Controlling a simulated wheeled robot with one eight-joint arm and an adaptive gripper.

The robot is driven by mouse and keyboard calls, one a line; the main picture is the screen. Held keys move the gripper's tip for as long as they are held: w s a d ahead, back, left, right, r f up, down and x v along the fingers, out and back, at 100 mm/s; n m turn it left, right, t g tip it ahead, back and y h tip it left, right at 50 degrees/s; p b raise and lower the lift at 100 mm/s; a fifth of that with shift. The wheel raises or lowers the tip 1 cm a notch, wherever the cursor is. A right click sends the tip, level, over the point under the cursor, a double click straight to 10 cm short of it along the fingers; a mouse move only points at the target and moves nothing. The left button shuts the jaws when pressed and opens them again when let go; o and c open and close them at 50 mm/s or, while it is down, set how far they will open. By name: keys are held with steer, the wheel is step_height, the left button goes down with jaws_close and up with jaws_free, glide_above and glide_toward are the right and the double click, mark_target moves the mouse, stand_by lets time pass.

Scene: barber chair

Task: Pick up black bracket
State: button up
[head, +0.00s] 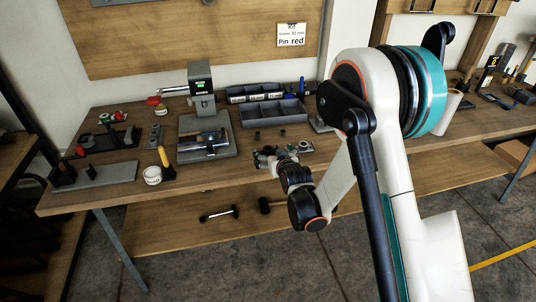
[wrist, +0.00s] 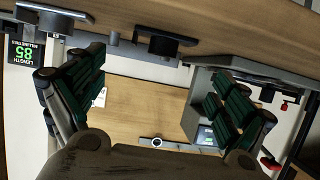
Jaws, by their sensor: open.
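My gripper (head: 268,157) is over the front of the workbench, low above its top. In the wrist view my gripper (wrist: 149,72) is open, with dark green pads wide apart and nothing between them. That view is upside down, with the bench top along the upper edge. A black bracket-like piece (wrist: 165,43) with a round part sits on the bench beyond the fingertips, between the two fingers in the picture. In the head view a small dark piece (head: 304,145), probably the same one, lies just right of my gripper. My wrist partly blocks that area.
A grey press (head: 201,92) stands behind and left of my gripper. A grey divided tray (head: 273,112) lies behind it. Black fixtures (head: 106,141), a white tub (head: 152,175) and a yellow-handled tool (head: 164,158) are at left. A length display (wrist: 26,53) shows in the wrist view.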

mark_target(267, 147)
steer(key=b+x, duration=0.1)
steer(key=x, duration=0.1)
steer(key=b+x, duration=0.1)
steer(key=x, duration=0.2)
steer(key=shift+a+f, duration=0.1)
steer(key=shift+f, duration=0.25)
steer(key=shift+w+a+b, duration=0.1)
steer(key=shift+w+b, duration=0.25)
steer(key=shift+w, duration=0.05)
steer(key=c, duration=1.2)
